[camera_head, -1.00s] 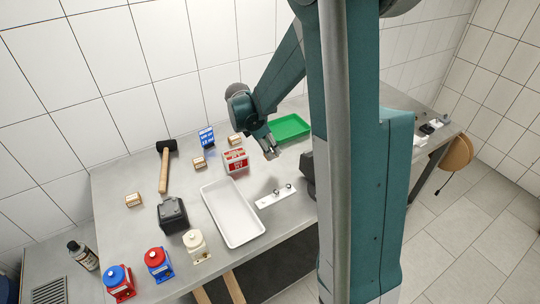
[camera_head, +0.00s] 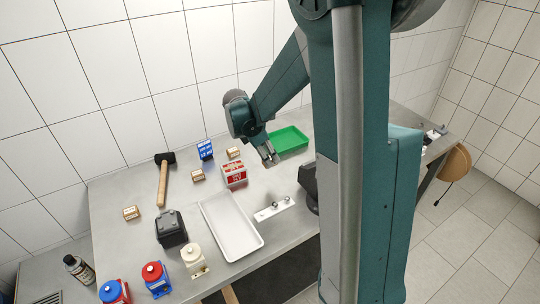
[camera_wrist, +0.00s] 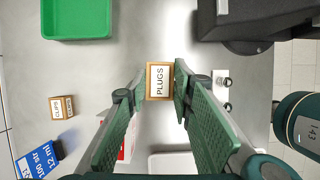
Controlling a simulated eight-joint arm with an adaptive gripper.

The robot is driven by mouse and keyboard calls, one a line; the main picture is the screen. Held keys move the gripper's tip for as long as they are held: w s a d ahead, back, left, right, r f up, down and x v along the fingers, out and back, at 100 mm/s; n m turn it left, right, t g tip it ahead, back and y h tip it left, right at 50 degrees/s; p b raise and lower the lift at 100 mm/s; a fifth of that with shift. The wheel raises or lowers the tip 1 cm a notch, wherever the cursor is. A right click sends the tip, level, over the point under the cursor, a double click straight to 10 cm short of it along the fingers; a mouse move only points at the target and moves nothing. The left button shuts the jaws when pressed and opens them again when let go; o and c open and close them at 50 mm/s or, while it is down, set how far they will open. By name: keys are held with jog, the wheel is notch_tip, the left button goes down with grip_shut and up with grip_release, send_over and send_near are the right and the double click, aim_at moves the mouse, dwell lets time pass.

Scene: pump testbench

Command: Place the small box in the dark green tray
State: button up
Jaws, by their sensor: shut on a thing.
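In the head view my gripper (camera_head: 268,157) hangs over the table just front-left of the green tray (camera_head: 290,141); the held box is hard to make out there. The tray is empty, with low walls, and looks bright green. In the wrist view the tray (camera_wrist: 76,30) is at the upper left, apart from the box.
Other small tan boxes (camera_head: 198,175) stand near a blue box (camera_head: 205,150) and a red-and-white box (camera_head: 234,175). A white tray (camera_head: 232,228) and a metal strip with knobs (camera_head: 273,210) lie nearer the front. A dark block (camera_wrist: 250,20) is right of the green tray in the wrist view.

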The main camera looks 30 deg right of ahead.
jog(key=w+d+p, duration=0.1)
jog(key=w+d, duration=1.7)
jog(key=d, duration=0.2)
jog(key=shift+r+n, duration=0.3)
jog(key=shift+r, duration=0.05)
send_near(287, 142)
jog(key=shift+s+d+f, duration=0.1)
jog(key=shift+d+f, duration=0.05)
jog(key=shift+d, duration=0.35)
jog(key=shift+s+d+f, duration=0.1)
jog(key=shift+d+f, duration=0.05)
jog(key=shift+d, duration=0.35)
jog(key=shift+f, duration=1.85)
jog(key=shift+f, duration=0.15)
jog(key=o, duration=0.8)
jog(key=shift+o, duration=0.4)
